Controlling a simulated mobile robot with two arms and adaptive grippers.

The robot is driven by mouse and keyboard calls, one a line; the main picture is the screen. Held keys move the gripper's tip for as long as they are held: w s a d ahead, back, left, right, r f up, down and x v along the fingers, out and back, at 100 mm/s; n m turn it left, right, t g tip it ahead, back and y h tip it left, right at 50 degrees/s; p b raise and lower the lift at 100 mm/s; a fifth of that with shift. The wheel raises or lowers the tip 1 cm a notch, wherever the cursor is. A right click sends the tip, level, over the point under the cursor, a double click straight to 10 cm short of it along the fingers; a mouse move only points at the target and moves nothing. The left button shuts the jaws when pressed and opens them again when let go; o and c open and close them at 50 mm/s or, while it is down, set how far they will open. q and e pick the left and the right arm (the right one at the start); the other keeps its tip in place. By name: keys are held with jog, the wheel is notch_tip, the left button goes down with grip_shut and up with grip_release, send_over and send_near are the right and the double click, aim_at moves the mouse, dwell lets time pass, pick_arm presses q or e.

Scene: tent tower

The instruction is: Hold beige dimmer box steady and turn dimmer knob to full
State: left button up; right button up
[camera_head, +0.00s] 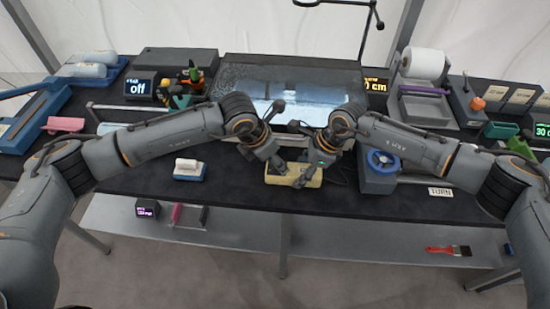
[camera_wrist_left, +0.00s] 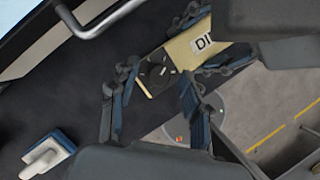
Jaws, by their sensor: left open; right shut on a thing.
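The beige dimmer box (camera_head: 273,180) lies on the dark tabletop near its front edge, between my two grippers. In the left wrist view, the dimmer box (camera_wrist_left: 183,50) shows part of a label reading "DI" and a round dark dimmer knob (camera_wrist_left: 157,72) at its near end. My left gripper (camera_wrist_left: 156,82) is open, its fingers on either side of the knob end; I cannot tell whether they touch. It also shows in the head view (camera_head: 274,166). My right gripper (camera_head: 303,176) is shut on the box's other end, its fingers along the long sides.
A blue-and-white block (camera_head: 188,169) sits left of the box. A grey unit with a blue wheel (camera_head: 383,161) stands to the right. A rail and a bright screen (camera_head: 310,103) are behind. A lower shelf (camera_head: 240,232) extends below the table's front edge.

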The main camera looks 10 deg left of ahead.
pick_arm(q)
jog(key=shift+c, duration=0.2)
grip_shut()
jog(key=shift+m, duration=0.4)
jog(key=m+g, duration=0.1)
jog(key=m, duration=0.2)
jog(key=shift+w+a+m+g+h, duration=0.1)
jog(key=shift+w+m+g+h, duration=0.05)
jog(key=shift+m+g+h, duration=0.2)
jog(key=m+g, duration=0.1)
jog(key=m, duration=0.3)
jog(key=shift+w+m+g, duration=0.15)
jog(key=shift+m+g, duration=0.2)
jog(key=shift+o, duration=0.2)
grip_release()
